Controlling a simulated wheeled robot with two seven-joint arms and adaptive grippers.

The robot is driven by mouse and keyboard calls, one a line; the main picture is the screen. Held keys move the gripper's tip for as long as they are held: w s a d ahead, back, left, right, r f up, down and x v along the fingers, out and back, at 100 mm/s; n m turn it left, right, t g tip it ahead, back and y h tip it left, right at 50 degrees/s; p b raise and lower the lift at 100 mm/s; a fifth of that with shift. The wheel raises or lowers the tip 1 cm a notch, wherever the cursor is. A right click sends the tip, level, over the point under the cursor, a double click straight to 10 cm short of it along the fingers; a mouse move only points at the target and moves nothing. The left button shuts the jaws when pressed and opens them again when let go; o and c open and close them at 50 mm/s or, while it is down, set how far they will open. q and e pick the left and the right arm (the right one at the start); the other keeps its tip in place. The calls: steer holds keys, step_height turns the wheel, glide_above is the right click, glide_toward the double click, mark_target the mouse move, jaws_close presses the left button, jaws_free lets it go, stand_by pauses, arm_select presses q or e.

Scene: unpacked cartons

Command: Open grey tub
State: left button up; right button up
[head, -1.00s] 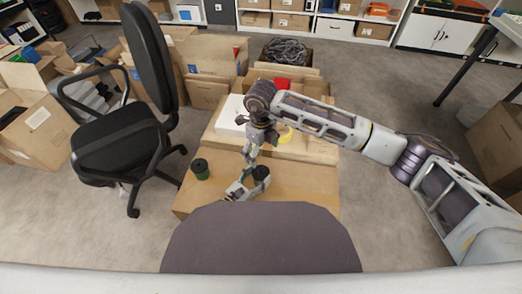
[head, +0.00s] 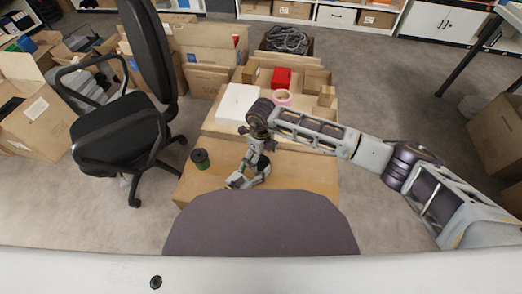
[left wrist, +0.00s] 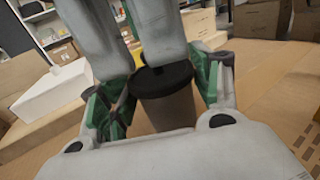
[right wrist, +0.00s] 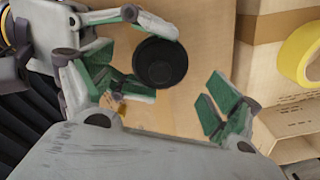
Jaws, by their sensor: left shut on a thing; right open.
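The grey tub (left wrist: 168,108) stands upright in the left wrist view under a round black lid (left wrist: 162,78). My left gripper (head: 238,181) is shut on the tub's body, with green pads (left wrist: 214,82) at its sides. The lid is on the tub and also shows in the right wrist view (right wrist: 160,62). My right gripper (head: 256,163) points down close above the tub. Its fingers (right wrist: 165,95) are open and apart, with the lid just beyond them. In the head view my right gripper and arm largely hide the tub.
A green tub with a dark lid (head: 200,159) stands left on the carton top (head: 310,178). Behind are a white box (head: 237,103), a pink tape roll (head: 283,97) and a red box (head: 282,77). A yellow tape roll (right wrist: 300,55) lies at right. An office chair (head: 120,130) stands left.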

steer(key=shift+f, duration=1.15)
steer(key=shift+c, duration=0.5)
steer(key=c, duration=1.1)
steer(key=shift+c, duration=0.2)
arm_select(q)
steer(key=shift+o, duration=0.2)
arm_select(e)
steer(key=shift+r, duration=0.35)
